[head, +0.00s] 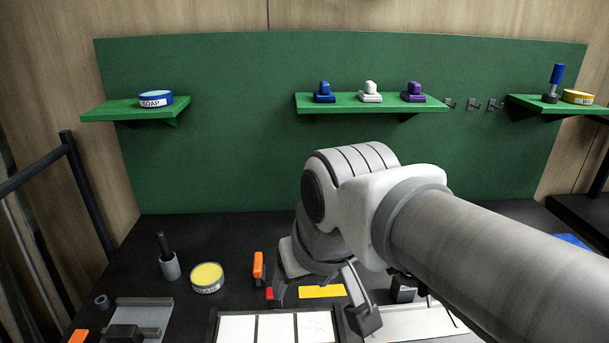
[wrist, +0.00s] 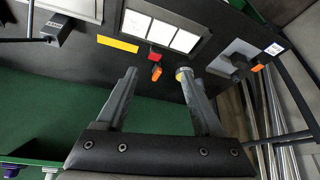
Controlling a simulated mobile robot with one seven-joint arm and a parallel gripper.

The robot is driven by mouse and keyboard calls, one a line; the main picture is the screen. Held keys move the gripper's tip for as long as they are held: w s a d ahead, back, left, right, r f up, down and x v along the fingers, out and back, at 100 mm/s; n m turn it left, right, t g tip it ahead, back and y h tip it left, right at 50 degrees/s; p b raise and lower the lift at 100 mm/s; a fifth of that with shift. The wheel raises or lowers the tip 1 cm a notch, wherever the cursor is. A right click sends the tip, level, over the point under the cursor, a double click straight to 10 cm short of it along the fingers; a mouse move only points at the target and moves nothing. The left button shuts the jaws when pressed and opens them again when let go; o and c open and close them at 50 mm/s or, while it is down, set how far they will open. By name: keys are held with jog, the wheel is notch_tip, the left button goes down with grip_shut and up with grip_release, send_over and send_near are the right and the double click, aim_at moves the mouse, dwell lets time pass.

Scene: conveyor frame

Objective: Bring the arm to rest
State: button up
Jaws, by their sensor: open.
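My arm reaches in from the right of the head view, bent over the dark bench. My gripper (head: 320,304) points down above the bench, in front of the green back panel. Its two fingers are wide apart with nothing held between them. In the wrist view the gripper (wrist: 157,74) also shows open and empty. Beyond the fingertips there, a red block (wrist: 154,57) and an orange piece (wrist: 157,73) lie on the bench. The gripper hides part of the bench behind it in the head view.
A framed tray (head: 211,329) with white panels lies below the gripper. Green shelves (head: 300,106) hold small items behind. A black rail (head: 85,190) stands at left.

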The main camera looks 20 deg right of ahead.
jog(key=s, duration=0.1)
jog(key=s+f, duration=0.1)
jog(key=shift+s, duration=0.3)
notch_tip(320, 180, up, 5)
jog(key=p, duration=0.4)
jog(key=shift+f+p, duration=0.15)
jog(key=shift+p, duration=0.25)
jog(key=shift+f, duration=0.1)
jog(key=shift+c, duration=1.3)
jog(key=shift+d, duration=0.1)
jog(key=shift+c, duration=0.2)
jog(key=shift+d, duration=0.1)
